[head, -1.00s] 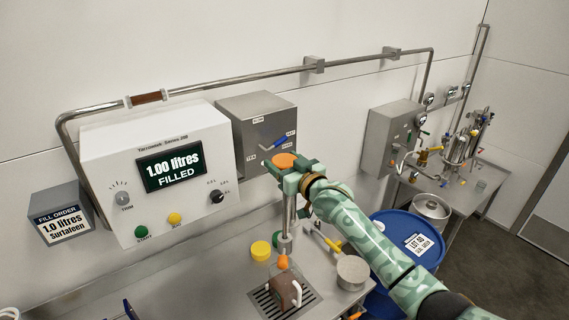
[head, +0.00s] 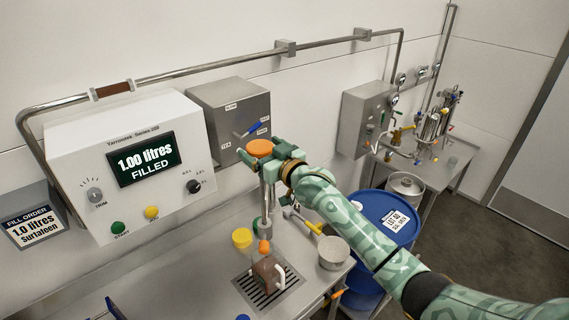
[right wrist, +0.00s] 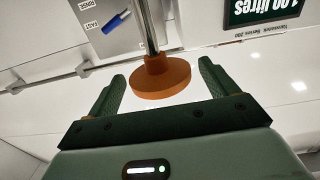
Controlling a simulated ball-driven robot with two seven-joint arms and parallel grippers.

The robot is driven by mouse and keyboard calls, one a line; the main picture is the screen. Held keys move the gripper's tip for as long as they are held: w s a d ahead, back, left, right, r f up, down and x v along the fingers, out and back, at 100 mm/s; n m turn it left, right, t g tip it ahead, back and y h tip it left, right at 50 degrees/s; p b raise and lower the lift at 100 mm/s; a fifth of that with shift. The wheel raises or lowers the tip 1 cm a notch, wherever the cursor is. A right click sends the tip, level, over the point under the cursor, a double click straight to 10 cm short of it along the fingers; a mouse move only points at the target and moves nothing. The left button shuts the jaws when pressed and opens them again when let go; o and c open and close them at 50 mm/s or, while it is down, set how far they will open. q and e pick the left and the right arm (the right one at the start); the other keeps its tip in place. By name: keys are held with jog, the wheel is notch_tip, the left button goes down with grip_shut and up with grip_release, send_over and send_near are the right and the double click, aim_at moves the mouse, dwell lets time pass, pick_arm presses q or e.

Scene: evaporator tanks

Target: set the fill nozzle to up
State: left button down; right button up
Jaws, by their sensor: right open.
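The fill nozzle is an upright steel tube with an orange disc (head: 260,148) on top and an orange tip (head: 264,247) at its lower end. The tip hangs just over a brown jug with a white handle (head: 265,272) on the drain grate. My right gripper (head: 272,155) is open at the orange disc. In the right wrist view, the disc (right wrist: 160,78) lies between the two open fingers (right wrist: 162,75), with gaps on both sides. Part of the tube is hidden behind the gripper in the head view. My left gripper is not in view.
A white control box (head: 130,165) reads 1.00 litres FILLED. Beside it is a grey box (head: 228,115) with a blue selector lever.

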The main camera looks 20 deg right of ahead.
jog(key=b+v, duration=0.1)
jog(key=v, duration=1.3)
jog(key=shift+s, duration=0.3)
jog(key=shift+d+r, duration=0.1)
